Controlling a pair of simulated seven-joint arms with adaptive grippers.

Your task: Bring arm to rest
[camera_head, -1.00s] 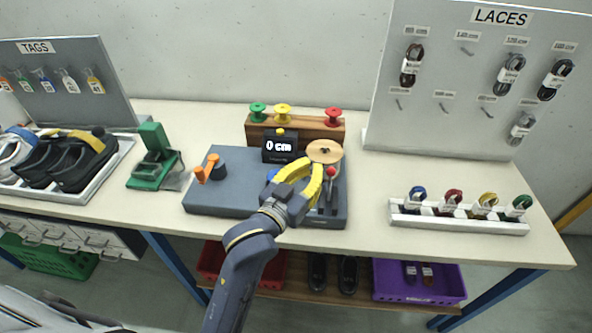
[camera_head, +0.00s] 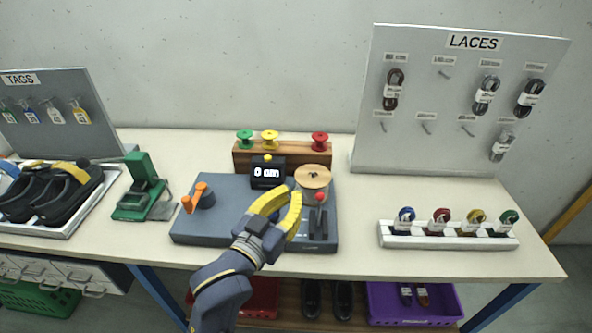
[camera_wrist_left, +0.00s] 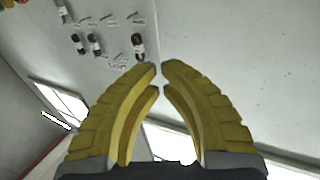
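My left gripper (camera_head: 290,191) has two curved yellow fingers. It hangs over the front of the grey lace-measuring machine (camera_head: 232,188), left of its red-knobbed lever (camera_head: 319,197). In the left wrist view the fingertips (camera_wrist_left: 160,66) are almost together with only a thin gap and nothing between them. Behind them that view shows a pale wall and the lace board, tilted. My left arm comes up from the bottom of the head view. My right gripper is in neither view.
The machine carries an orange crank (camera_head: 195,197), a "0 cm" display (camera_head: 267,172) and a wooden disc (camera_head: 313,177). A green press (camera_head: 143,188) and shoe tray (camera_head: 62,232) stand left. A lace holder (camera_head: 447,240) and lace board (camera_head: 450,130) stand right. Bare table lies between machine and holder.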

